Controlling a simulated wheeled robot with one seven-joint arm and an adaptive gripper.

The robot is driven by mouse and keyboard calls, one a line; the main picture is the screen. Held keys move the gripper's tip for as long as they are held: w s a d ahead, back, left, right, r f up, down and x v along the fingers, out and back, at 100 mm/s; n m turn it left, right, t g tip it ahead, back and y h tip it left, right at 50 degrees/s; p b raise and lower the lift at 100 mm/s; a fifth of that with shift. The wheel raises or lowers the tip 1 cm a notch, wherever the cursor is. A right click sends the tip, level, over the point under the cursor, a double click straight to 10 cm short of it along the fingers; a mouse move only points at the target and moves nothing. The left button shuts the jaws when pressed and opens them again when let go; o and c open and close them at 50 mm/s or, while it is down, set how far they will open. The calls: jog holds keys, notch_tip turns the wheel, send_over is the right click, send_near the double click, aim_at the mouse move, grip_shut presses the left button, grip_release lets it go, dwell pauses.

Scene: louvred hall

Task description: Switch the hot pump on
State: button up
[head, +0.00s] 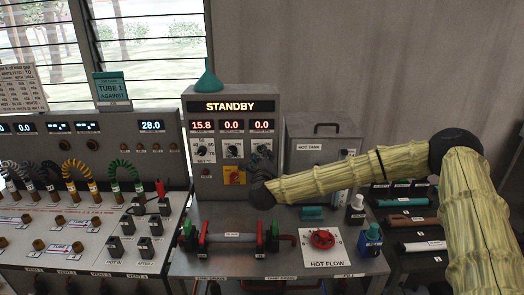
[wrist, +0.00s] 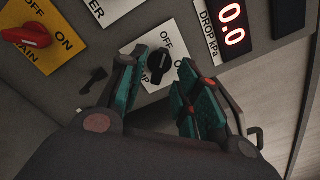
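A black knob (wrist: 160,62) sits on a white plate (wrist: 170,28) with OFF and ON lettering in the wrist view. In the head view my gripper (head: 261,163) is at the right side of the grey control panel (head: 197,110) and hides the switch there. The panel's display (head: 230,106) reads STANDBY. The knob's pointer direction is unclear.
A red handle on a yellow plate (head: 235,176) is left of my gripper. A middle knob (head: 233,149) is close by. Below are a horizontal tube (head: 232,238) and a red HOT FLOW valve (head: 322,239). A grey hot tank (head: 322,136) stands right.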

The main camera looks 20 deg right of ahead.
jog(key=shift+x, duration=1)
jog(key=shift+w+f+b, duration=0.1)
jog(key=shift+w+b, duration=0.05)
jog(key=shift+b, duration=0.15)
jog(key=shift+w+d, duration=0.1)
jog(key=shift+w, duration=0.15)
grip_shut()
